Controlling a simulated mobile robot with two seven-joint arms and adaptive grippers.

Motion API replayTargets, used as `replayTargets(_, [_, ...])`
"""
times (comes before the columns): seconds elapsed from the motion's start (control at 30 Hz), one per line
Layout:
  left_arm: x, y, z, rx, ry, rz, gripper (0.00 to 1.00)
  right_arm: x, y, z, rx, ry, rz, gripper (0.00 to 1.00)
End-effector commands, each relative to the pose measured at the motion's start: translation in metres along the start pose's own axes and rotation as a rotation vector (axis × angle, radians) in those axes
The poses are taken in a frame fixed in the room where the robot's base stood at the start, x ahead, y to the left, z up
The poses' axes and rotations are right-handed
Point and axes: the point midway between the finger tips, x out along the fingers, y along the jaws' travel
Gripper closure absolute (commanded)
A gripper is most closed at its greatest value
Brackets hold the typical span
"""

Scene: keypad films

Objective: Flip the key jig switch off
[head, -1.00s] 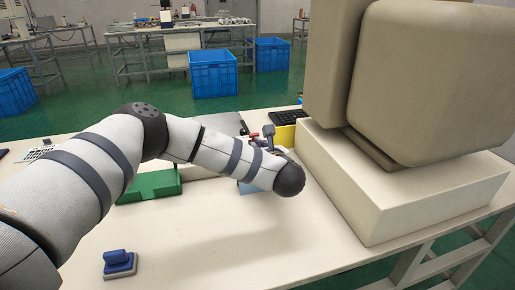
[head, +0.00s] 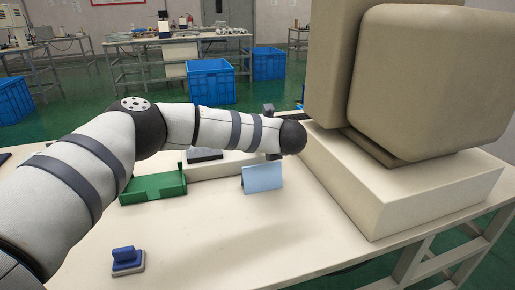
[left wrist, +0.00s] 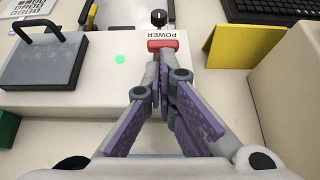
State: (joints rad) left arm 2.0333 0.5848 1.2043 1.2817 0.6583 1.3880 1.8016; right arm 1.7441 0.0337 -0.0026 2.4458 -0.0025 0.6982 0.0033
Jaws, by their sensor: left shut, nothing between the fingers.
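The white key jig box (left wrist: 65,108) lies below my left gripper in the left wrist view; part of it shows behind my arm in the head view (head: 225,166). On it are a red switch piece (left wrist: 167,44) beside the word POWER, a black-knobbed lever (left wrist: 158,17) just beyond, and a round green spot (left wrist: 120,59). My left gripper (left wrist: 163,68) is shut and empty, its tips at the near edge of the red piece; I cannot tell whether they touch. In the head view my arm hides the switch and fingers. My right gripper is out of view.
A grey block with a black handle (left wrist: 42,60) sits on the jig's left. A yellow card (left wrist: 232,45) and a keyboard (left wrist: 277,10) are to the right. A light blue card (head: 262,178), green tray (head: 152,187) and blue stamp-like block (head: 127,261) share the table; a beige machine (head: 430,90) stands right.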

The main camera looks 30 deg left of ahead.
Motion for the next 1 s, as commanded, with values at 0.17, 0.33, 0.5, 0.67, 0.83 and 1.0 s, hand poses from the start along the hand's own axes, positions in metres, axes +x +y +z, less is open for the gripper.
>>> replayTargets(0.17, [0.004,-0.003,0.014,-0.007,0.140,0.002,1.00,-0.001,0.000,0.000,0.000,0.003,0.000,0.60])
replayTargets(0.33, [0.005,-0.004,0.023,-0.007,0.291,-0.001,1.00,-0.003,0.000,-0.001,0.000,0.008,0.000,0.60])
replayTargets(0.5, [0.007,-0.004,0.029,-0.001,0.286,0.000,1.00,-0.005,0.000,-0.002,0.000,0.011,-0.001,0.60])
replayTargets(0.67, [0.008,-0.004,0.032,0.000,0.285,0.000,1.00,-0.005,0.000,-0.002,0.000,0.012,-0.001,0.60])
replayTargets(0.83, [0.009,-0.004,0.035,-0.001,0.285,0.001,1.00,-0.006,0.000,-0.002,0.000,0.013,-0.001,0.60])
replayTargets(1.0, [0.010,-0.004,0.035,0.000,0.285,0.001,1.00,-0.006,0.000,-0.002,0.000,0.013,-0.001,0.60])
